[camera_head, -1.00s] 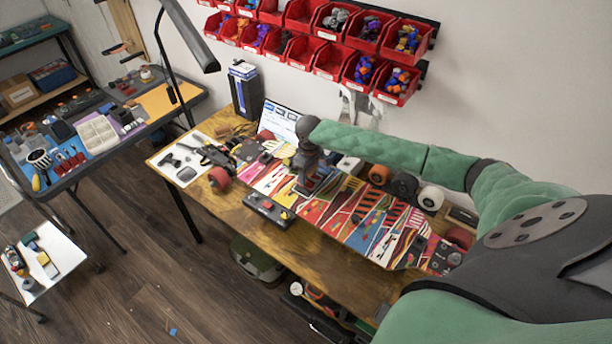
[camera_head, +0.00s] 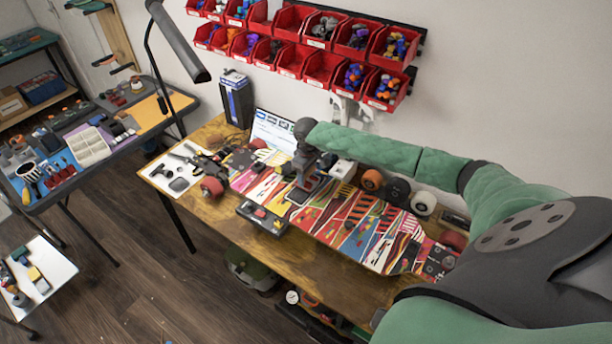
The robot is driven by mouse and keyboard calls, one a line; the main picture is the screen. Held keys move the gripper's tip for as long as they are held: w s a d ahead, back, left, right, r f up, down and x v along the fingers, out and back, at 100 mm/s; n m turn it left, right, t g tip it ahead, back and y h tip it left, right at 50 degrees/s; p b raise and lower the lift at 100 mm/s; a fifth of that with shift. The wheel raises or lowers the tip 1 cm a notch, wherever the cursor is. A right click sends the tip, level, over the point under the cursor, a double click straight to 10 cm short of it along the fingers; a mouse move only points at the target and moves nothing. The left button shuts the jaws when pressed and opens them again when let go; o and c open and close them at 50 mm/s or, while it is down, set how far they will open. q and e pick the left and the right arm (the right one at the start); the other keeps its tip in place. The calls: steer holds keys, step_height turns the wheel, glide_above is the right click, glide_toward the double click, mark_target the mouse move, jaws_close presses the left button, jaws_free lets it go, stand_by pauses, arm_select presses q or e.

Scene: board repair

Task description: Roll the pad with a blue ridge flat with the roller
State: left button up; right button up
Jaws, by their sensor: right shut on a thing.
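A skateboard deck with a bright red, yellow and blue pattern (camera_head: 345,232) lies along the wooden workbench (camera_head: 225,222). My right gripper (camera_head: 303,178) points down over the left half of the deck. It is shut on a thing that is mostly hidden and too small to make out. A dark flat piece with a pale face (camera_head: 300,194) shows on the deck just under the gripper. I cannot pick out the blue ridge or tell the roller for sure. My left gripper is not in view.
A black tray with a red piece (camera_head: 262,217) stands at the bench's front edge. Orange, dark and white wheels (camera_head: 398,190) line the back right. A laptop (camera_head: 272,130) stands behind. Red bins (camera_head: 325,68) hang on the wall. A side table (camera_head: 38,275) stands lower left.

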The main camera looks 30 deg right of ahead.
steer(key=shift+r, duration=3.45)
